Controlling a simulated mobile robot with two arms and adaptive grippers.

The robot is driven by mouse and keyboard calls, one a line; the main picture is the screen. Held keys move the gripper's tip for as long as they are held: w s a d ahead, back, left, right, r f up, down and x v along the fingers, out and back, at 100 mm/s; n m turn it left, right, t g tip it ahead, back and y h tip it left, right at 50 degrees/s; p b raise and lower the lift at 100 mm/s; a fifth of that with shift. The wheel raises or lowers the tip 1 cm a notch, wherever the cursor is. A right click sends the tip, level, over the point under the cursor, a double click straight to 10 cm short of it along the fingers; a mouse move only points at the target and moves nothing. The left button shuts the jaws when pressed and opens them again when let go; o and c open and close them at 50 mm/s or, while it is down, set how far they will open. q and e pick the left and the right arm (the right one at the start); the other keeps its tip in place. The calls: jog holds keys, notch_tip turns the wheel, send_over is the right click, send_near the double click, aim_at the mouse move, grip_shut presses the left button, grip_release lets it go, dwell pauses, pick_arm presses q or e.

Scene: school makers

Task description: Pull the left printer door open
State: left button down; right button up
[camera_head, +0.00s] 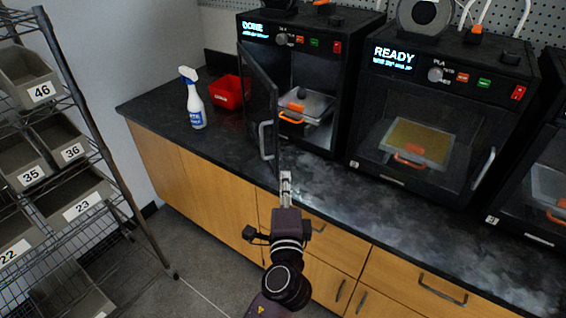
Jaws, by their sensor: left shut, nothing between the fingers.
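The left printer (349,60) stands on the dark counter with its display and knobs along the top. Its door (258,95) is hinged on the left and stands swung out, open toward me. The door's metal handle (265,140) is at the lower part of its free edge. My left gripper (286,178) is shut and empty, just below and right of the handle, in front of the printer opening. It looks apart from the door. Inside the printer sits a build plate with an orange handle (291,117). My right gripper is out of view.
A second printer (440,100) reading READY, with its door shut, stands to the right, and part of another (540,170) beyond it. A spray bottle (193,98) and a red bin (226,92) stand left of the open door. A wire shelf with numbered bins (45,132) is at far left.

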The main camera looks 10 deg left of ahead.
pick_arm(q)
jog(key=w+a+p, duration=0.4)
jog(key=w+a, duration=0.2)
jog(key=w, duration=0.3)
jog(key=shift+w+a, duration=0.3)
jog(key=shift+a, duration=0.05)
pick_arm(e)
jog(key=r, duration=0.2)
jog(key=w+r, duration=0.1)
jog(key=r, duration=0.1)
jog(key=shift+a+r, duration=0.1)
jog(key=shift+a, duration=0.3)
